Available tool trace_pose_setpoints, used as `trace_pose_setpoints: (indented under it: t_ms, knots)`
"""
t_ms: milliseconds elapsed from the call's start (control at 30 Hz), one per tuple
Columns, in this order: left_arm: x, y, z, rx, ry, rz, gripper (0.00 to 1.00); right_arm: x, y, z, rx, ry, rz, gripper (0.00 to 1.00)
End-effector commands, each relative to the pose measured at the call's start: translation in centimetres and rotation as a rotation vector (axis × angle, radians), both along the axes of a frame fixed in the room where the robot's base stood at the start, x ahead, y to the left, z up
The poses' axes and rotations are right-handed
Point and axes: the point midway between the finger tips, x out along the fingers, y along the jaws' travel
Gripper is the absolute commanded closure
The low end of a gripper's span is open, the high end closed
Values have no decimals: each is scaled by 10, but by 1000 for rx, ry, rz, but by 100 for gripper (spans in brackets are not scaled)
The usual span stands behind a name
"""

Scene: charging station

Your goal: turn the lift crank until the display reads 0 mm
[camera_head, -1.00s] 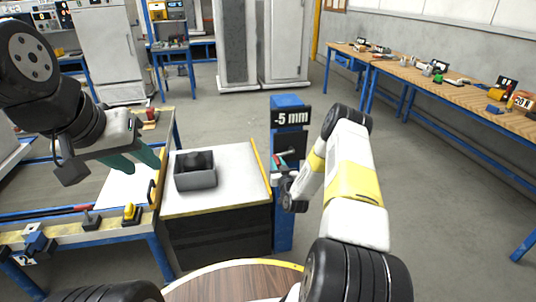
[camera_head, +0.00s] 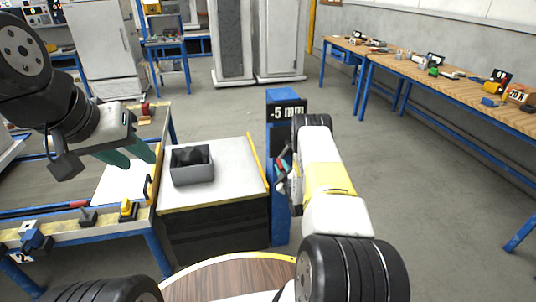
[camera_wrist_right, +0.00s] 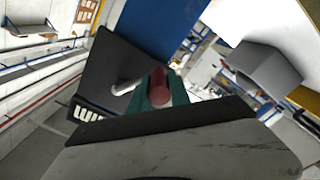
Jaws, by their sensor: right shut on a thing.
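The display (camera_head: 288,113) on the blue lift post (camera_head: 280,222) reads -5 mm. The crank sits on the post's dark face below it, mostly hidden behind my right arm. In the right wrist view the red crank handle (camera_wrist_right: 158,92) is between the green fingers of my right gripper (camera_wrist_right: 160,88), which is shut on it. A pale metal crank part (camera_wrist_right: 127,86) shows beside it. In the head view my right gripper (camera_head: 282,168) is at the post, partly hidden. My left gripper (camera_head: 128,155) hangs over the left bench, its green fingers apart and empty.
A white-topped cabinet (camera_head: 228,178) with a grey bin (camera_head: 192,174) stands just left of the post. A round wooden table (camera_head: 225,280) is in front. A long workbench (camera_head: 470,95) runs along the right wall, with clear floor before it.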

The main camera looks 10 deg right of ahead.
Motion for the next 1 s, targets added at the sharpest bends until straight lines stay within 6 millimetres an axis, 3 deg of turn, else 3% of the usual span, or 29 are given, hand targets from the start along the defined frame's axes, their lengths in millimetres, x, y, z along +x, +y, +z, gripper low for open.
trace_pose_setpoints:
  t_ms: [300, 700, 1000]
  knots:
    - [0, 0, 0, 0, 0, 0, 64, 0, -24, -13, -303, -6, 0, 100]
    - [0, 0, 0, 0, 0, 0, 64, 0, -54, -17, -653, -17, -2, 100]
    - [0, 0, 0, 0, 0, 0, 64, 1, -69, -14, -752, -20, -5, 100]
